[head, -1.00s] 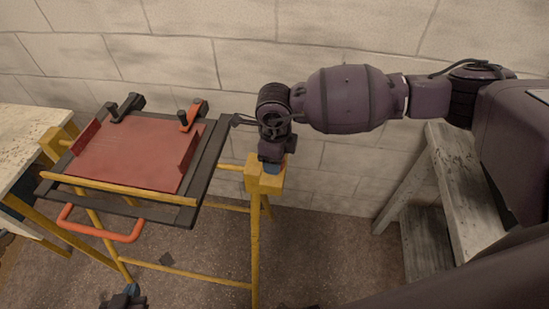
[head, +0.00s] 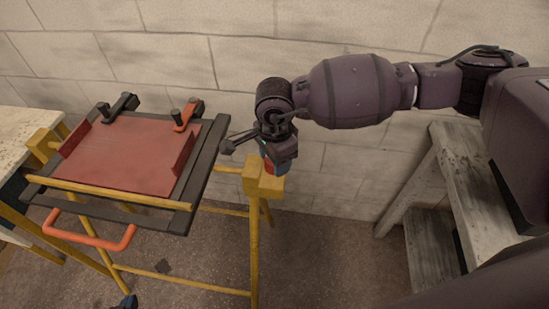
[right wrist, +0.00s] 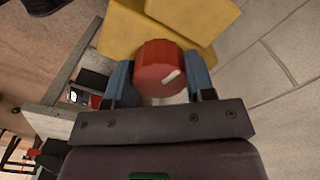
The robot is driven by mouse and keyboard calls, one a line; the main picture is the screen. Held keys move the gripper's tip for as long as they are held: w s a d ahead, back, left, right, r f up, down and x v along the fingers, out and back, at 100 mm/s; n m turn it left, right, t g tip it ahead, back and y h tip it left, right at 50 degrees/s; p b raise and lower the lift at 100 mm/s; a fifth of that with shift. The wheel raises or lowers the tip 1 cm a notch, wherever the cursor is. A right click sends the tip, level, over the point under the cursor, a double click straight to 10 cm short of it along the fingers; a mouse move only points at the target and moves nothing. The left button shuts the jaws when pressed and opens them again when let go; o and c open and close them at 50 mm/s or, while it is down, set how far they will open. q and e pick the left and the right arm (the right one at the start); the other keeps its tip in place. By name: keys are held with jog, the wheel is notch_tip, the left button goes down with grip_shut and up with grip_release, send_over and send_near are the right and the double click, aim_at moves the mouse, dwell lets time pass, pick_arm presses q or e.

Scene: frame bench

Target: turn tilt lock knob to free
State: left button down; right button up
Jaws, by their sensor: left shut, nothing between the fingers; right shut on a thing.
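The red tilt lock knob (right wrist: 160,68) with a white pointer mark sits between the blue fingers of my right gripper (right wrist: 163,82) in the right wrist view. In the head view my right gripper (head: 275,165) is shut on the knob beside the yellow post top (head: 264,184); only a bit of red shows there. The tilting frame (head: 205,165) with its red plate (head: 125,152) slopes at the left. My left gripper (head: 127,301) barely shows at the bottom edge, its blue fingertips shut and empty.
A black clamp (head: 120,107) and an orange clamp (head: 187,114) sit on the frame's far edge. An orange handle (head: 88,238) hangs at its near side. A weathered wooden step stand (head: 455,185) stands right. A block wall (head: 150,50) is close behind.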

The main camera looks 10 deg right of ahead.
jog(key=shift+n, duration=0.4)
jog(key=o, duration=0.9)
notch_tip(320, 180, up, 11)
jog(key=shift+f+p, duration=0.1)
jog(key=shift+p, duration=0.25)
dwell(0.4)
